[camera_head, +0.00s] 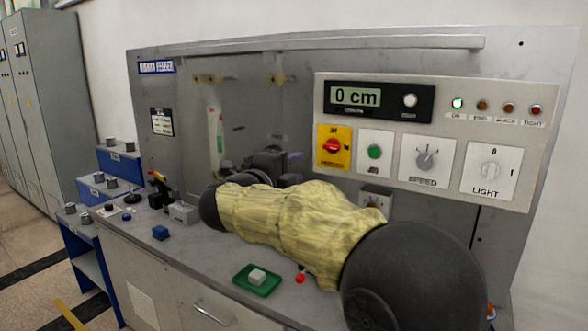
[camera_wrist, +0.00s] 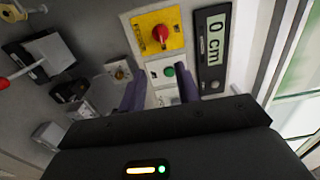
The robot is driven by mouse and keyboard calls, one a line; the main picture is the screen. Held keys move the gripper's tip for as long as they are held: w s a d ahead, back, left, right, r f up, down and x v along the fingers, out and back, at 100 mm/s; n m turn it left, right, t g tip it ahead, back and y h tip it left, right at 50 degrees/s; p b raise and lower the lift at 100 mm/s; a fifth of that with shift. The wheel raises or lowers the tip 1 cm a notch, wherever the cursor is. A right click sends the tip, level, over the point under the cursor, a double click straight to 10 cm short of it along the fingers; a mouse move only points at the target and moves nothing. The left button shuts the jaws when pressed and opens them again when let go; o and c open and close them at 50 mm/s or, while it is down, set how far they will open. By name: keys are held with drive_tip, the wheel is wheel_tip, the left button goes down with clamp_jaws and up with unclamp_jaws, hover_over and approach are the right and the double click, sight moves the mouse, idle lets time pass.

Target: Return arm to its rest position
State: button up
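My arm, in a yellow cover with black joints, reaches across the bench in the head view. My gripper (camera_wrist: 160,92) shows in the wrist view as two dark purple fingers, spread apart with nothing between them. Its fingers point towards the control panel (camera_head: 450,95), with the green button (camera_wrist: 169,71) and red rotary switch (camera_wrist: 160,33) beyond. I cannot tell the exact gap to the panel. In the head view the gripper end is dark and partly hidden behind my arm.
The display (camera_head: 357,97) reads 0 cm. Blue shelves (camera_head: 120,160) stand at left.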

drive_tip(key=s+d+f+n+g+y, duration=0.1)
drive_tip(key=s+f+n+y, duration=0.1)
drive_tip(key=f+n+y, duration=0.6)
drive_tip(key=s+d+f+n+g+y, duration=0.1)
drive_tip(key=s+f+n+y, duration=0.15)
drive_tip(key=f+n, duration=0.9)
drive_tip(key=s+d+f+n+g, duration=0.3)
drive_tip(key=s+d+f+g, duration=0.15)
drive_tip(key=s+f, duration=0.5)
drive_tip(key=s+d+f+n+g, duration=0.35)
drive_tip(key=s+f+g, duration=0.3)
drive_tip(key=s, duration=0.65)
wheel_tip(320, 180, up, 13)
drive_tip(key=t+p, duration=0.1)
drive_tip(key=p, duration=1.2)
drive_tip(key=shift+w+m+p, duration=0.3)
drive_tip(key=shift+w, duration=0.15)
